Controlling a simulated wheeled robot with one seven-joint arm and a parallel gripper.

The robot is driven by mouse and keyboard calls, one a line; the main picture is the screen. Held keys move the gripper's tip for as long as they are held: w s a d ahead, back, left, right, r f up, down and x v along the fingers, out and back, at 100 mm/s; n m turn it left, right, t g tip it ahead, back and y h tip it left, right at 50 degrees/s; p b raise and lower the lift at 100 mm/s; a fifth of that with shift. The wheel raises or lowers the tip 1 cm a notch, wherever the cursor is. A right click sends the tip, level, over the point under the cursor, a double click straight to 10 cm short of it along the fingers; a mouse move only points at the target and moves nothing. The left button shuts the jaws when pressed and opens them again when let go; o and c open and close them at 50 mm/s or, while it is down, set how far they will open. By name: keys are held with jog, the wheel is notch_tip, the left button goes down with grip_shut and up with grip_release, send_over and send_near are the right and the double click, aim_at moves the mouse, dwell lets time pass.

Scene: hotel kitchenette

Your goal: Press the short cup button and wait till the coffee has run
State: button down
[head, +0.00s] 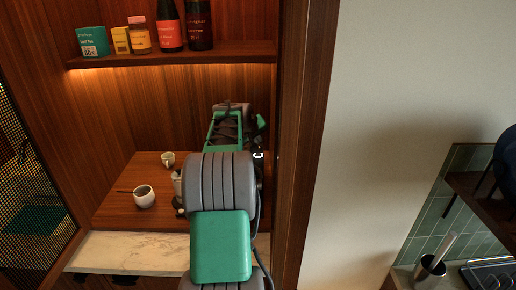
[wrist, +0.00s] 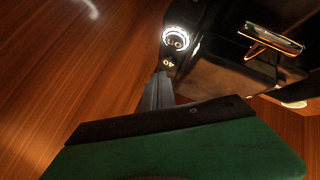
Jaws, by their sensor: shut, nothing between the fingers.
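The coffee machine (wrist: 215,75) is dark and fills the upper right of the wrist view. A round button with a bright white lit ring (wrist: 176,38) is on it, with a small label reading like "40" beside it. Whether this is the short cup button I cannot tell. My gripper (wrist: 163,76) is shut and empty, its narrow grey fingertips by the label, just below the lit ring. I cannot tell whether they touch the machine. In the head view my arm hides my fingertips and most of the machine.
A white bowl-like vessel with a dark stick (head: 144,198) and a small pale cup (head: 168,158) stand on the wooden counter left of my arm. A shelf (head: 175,55) with bottles and boxes is above. A wood side panel (head: 305,150) rises close on the right.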

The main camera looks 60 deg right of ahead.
jog(key=shift+f+b, duration=0.4)
jog(key=shift+f, duration=0.05)
jog(key=shift+f+b, duration=0.3)
jog(key=shift+f, duration=0.1)
dwell(0.6)
jog(key=shift+r, duration=0.1)
jog(key=shift+r+p, duration=0.5)
jog(key=shift+r, duration=0.2)
jog(key=shift+r, duration=0.1)
jog(key=shift+r+p, duration=1.25)
jog(key=shift+r, duration=1.2)
